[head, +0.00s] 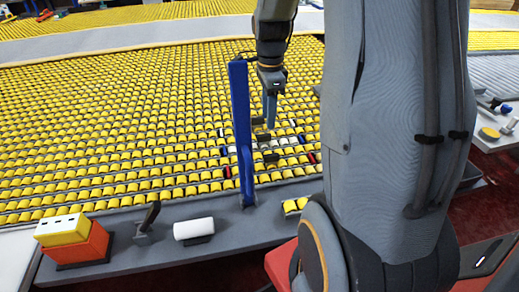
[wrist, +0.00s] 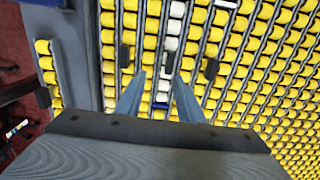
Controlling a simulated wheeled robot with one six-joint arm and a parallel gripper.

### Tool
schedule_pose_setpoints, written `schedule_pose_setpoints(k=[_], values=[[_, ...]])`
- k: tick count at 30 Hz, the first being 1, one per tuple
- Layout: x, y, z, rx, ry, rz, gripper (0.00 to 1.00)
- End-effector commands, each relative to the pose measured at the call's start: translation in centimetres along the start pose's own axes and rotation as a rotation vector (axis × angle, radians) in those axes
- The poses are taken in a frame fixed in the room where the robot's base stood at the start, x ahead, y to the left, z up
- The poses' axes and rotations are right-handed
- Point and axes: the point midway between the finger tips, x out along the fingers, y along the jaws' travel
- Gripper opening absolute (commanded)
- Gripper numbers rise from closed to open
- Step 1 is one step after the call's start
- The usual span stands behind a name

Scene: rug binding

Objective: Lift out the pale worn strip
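A short line of white pieces (wrist: 171,44) breaks the yellow rows in the wrist view and runs down between my fingers. It seems to be the pale strip; in the head view its white pieces (head: 283,141) are small and partly hidden. My gripper (wrist: 160,76) is open, with its two blue fingers on either side of this line and nothing visibly held. In the head view my gripper (head: 270,118) points down just over the pale pieces. I cannot tell whether the fingertips touch the rows.
Small dark blocks (wrist: 211,68) sit on the rows around the pale line. A tall blue upright (head: 241,130) stands just left of my gripper. A white roll (head: 194,228), a dark stand (head: 147,219) and an orange-and-yellow box (head: 80,243) are on the grey front ledge.

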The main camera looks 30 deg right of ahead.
Motion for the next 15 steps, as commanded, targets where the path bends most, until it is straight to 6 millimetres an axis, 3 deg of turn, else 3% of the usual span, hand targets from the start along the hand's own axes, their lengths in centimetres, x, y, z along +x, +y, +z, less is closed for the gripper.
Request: schedule_pose_setpoints(k=[1, 15], values=[[1.0, -0.3, 0.1, -0.001, 0.0, 0.0, 0.34], [4.7, -0.6, 0.7, -0.01, 0.0, 0.002, 0.34]])
